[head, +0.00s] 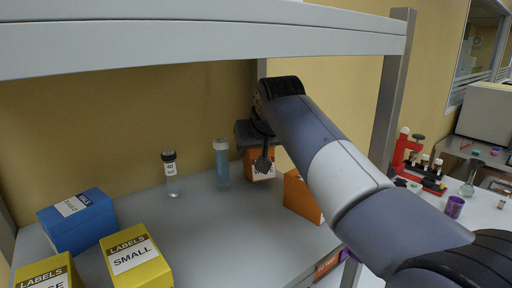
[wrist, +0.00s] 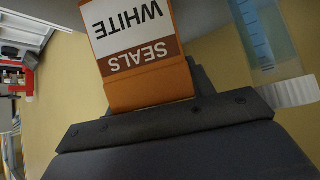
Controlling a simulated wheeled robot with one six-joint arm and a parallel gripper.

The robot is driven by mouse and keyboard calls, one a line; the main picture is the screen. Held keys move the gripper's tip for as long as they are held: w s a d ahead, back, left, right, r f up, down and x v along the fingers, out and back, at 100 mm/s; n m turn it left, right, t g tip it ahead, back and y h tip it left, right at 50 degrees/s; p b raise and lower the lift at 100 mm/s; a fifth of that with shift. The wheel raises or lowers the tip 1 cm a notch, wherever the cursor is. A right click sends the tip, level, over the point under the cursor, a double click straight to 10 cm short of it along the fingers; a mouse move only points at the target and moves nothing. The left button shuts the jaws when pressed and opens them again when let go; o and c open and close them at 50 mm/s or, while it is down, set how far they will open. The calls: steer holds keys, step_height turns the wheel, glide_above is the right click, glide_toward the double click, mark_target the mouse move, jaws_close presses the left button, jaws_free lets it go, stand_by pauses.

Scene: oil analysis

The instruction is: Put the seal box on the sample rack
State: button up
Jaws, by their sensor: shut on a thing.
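My gripper (head: 258,138) is shut on an orange seal box (head: 262,170). In the wrist view the box (wrist: 145,82) shows a white label reading SEALS WHITE, upside down in that picture. In the head view the held box is above or at the grey shelf, right of a blue-tinted tube; I cannot tell whether it touches the shelf. A second orange box (head: 300,196) stands on the shelf to the right, partly hidden by my arm. A red rack with several small bottles (head: 420,172) is on the bench at the far right; I cannot tell for certain that it is the sample rack.
The shelf (head: 205,235) carries a blue box (head: 78,222), yellow label boxes (head: 135,258), a 40 ml vial (head: 171,175) and the tube (head: 222,165). An upper shelf (head: 200,42) hangs above; a metal post (head: 388,105) stands right. A purple cup (head: 454,207) is on the bench.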

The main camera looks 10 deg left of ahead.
steer(key=shift+s+f+b, duration=0.15)
steer(key=shift+f+b, duration=0.2)
steer(key=shift+f, duration=0.4)
steer(key=shift+s+f+b, duration=0.1)
steer(key=shift+f+b, duration=0.25)
steer(key=shift+f, duration=0.4)
steer(key=o, duration=1.1)
steer(key=shift+o, duration=0.9)
steer(key=shift+w+a+f, duration=0.15)
steer(key=shift+w+a, duration=0.05)
steer(key=shift+w, duration=0.1)
steer(key=o, duration=0.3)
steer(key=shift+r, duration=0.35)
steer(key=shift+d, duration=0.1)
